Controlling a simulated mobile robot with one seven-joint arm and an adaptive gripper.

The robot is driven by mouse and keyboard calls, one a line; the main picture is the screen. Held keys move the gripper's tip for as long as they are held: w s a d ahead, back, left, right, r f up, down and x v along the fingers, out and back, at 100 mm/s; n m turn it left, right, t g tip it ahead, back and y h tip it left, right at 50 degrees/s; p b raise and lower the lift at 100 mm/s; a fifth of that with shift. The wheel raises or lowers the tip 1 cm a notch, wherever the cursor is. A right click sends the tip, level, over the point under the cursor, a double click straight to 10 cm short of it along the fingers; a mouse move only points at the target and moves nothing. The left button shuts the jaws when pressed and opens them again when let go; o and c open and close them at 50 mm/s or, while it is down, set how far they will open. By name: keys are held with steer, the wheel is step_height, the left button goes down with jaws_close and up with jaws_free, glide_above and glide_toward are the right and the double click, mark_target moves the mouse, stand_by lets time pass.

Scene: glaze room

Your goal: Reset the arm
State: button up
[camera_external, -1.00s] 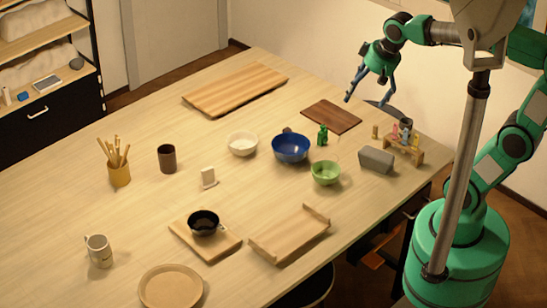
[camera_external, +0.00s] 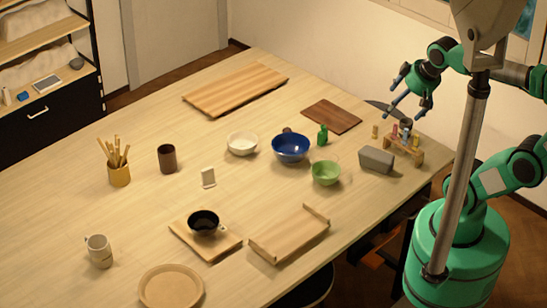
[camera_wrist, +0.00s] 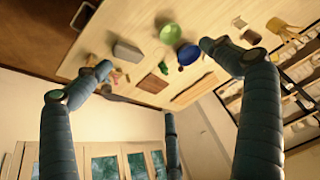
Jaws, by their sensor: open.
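My gripper (camera_external: 405,110) is open and empty. It hangs in the air over the far right end of the table (camera_external: 130,215), above the small rack with coloured bottles (camera_external: 404,147). In the wrist view its spread fingers (camera_wrist: 165,75) frame the tabletop from a distance, with nothing between them. My arm reaches from the right side, behind the grey pole.
Near the gripper are a grey block (camera_external: 376,160), a dark brown board (camera_external: 331,117), a green bottle (camera_external: 322,135), a green bowl (camera_external: 326,173) and a blue bowl (camera_external: 290,148). A white bowl (camera_external: 242,144) stands further left.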

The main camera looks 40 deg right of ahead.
step_height(320, 180, down, 6)
steer(key=b, duration=0.6)
